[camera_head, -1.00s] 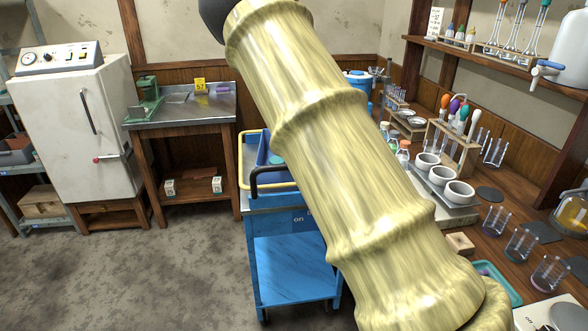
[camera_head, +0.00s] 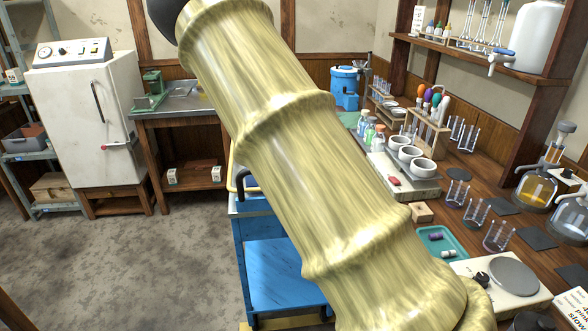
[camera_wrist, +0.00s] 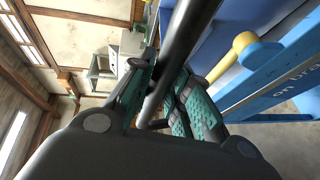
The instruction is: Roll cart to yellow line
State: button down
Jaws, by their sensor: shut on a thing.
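The blue cart (camera_head: 285,275) stands on the floor in the middle of the head view. My own arm covers much of its top and right side. Its dark handle (camera_head: 243,184) shows at the left of my arm. In the wrist view the handle (camera_wrist: 186,40) is a dark bar running between the teal-padded fingers of my gripper (camera_wrist: 158,88), which is shut on it. In the head view my gripper is hidden behind my arm. A yellow strip (camera_head: 285,323), apparently the yellow line, shows on the floor at the bottom edge, just below the cart's near end.
A wooden bench (camera_head: 460,215) with glassware, racks and a scale runs along the right, close to the cart. A white cabinet (camera_head: 90,125) and a metal-topped table (camera_head: 185,106) stand at the back left. The grey floor (camera_head: 130,265) left of the cart is clear.

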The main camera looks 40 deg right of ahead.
jog(key=c, duration=1.3)
grip_release()
jog(key=shift+d, duration=0.1)
jog(key=shift+s, duration=0.1)
jog(key=shift+s+a+r, duration=0.1)
jog(key=shift+s+r, duration=0.1)
jog(key=shift+s, duration=1)
jog(key=shift+s+a+r, duration=0.1)
jog(key=shift+s+r, duration=0.15)
jog(key=shift+s, duration=0.9)
jog(key=shift+s+a+r, duration=0.1)
jog(key=shift+s+r, duration=0.1)
jog(key=shift+s, duration=1)
